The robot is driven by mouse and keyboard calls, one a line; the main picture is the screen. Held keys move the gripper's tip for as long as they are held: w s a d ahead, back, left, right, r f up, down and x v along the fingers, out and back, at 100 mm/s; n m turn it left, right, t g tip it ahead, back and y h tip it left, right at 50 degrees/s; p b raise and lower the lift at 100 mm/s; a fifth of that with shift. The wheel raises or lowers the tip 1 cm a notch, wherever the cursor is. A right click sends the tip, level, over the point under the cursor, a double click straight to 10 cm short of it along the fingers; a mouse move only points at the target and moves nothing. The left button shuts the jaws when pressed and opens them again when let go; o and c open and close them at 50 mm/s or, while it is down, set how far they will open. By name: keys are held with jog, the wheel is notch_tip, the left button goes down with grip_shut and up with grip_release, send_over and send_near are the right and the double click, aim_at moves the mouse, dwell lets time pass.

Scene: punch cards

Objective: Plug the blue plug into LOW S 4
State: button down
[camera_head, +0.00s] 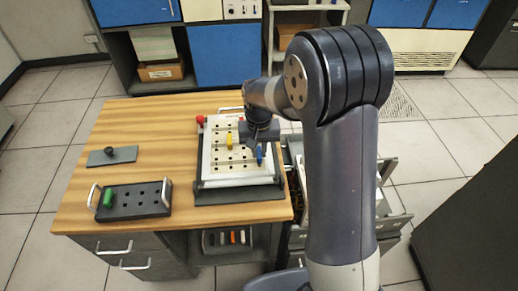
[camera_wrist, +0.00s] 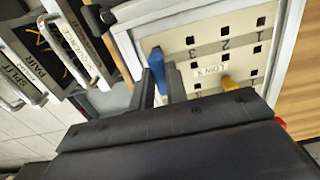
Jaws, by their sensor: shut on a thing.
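The blue plug (camera_head: 260,155) is held upright at the right side of the pale plugboard (camera_head: 239,182). My gripper (camera_head: 259,144) is over that side of the board and shut on the blue plug, which also shows between the two dark fingers in the wrist view (camera_wrist: 157,68). The wrist view shows square holes, printed numbers and a label (camera_wrist: 208,71) that seems to read LOW S. The blue plug's lower tip lies against the board's edge area in that view; I cannot tell whether it touches a hole. A yellow plug (camera_head: 229,141) stands in the board.
A black tray (camera_head: 153,207) with holes and a green plug (camera_head: 108,198) is at the front left. A grey plate with a black knob (camera_head: 109,152) lies behind it. A red knob (camera_head: 201,120) is at the board's back left corner. Labelled binders (camera_wrist: 65,45) stand beside the table.

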aim_at(259, 153)
jog(key=shift+f+b, duration=0.5)
jog(key=shift+f, duration=0.3)
dwell(0.4)
jog(key=c, duration=1.3)
grip_release()
notch_tip(259, 153, up, 11)
jog(key=shift+f, duration=0.1)
notch_tip(259, 153, down, 11)
jog(key=shift+r, duration=0.45)
jog(key=shift+f, duration=0.15)
